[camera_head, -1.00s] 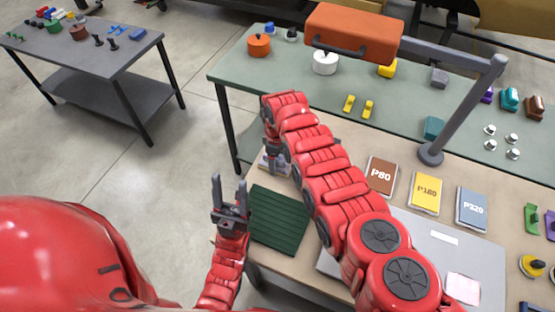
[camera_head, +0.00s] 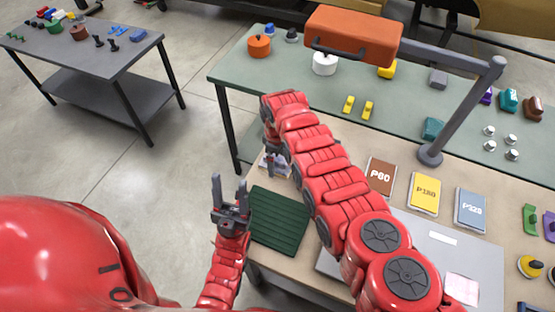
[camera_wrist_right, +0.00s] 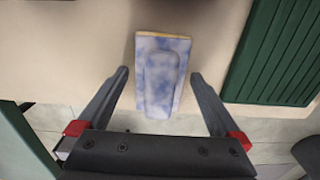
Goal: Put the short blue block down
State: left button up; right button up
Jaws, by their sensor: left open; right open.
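The short blue block (camera_wrist_right: 158,48) is mottled blue and white with a tan edge. In the right wrist view it lies on the beige bench top near the bench's edge. My right gripper (camera_wrist_right: 160,76) is open, with one finger on each side of the block and a gap to both. In the head view the block (camera_head: 266,163) is small and partly hidden by my right gripper (camera_head: 275,160). My left gripper (camera_head: 230,187) is open and empty, to the left of the bench.
A dark green ribbed mat (camera_head: 278,222) lies close to the block. P80 (camera_head: 380,176), yellow (camera_head: 424,192) and blue-grey (camera_head: 472,209) sandpaper packs lie to the right. A green table (camera_head: 300,95) stands behind, under an orange lamp head (camera_head: 353,33). A grey table (camera_head: 85,58) stands at far left.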

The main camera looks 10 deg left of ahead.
notch_tip(320, 180, up, 11)
jog(key=p, duration=0.8)
jog(key=shift+f, duration=0.2)
jog(key=shift+r, duration=0.4)
jog(key=shift+f, duration=0.1)
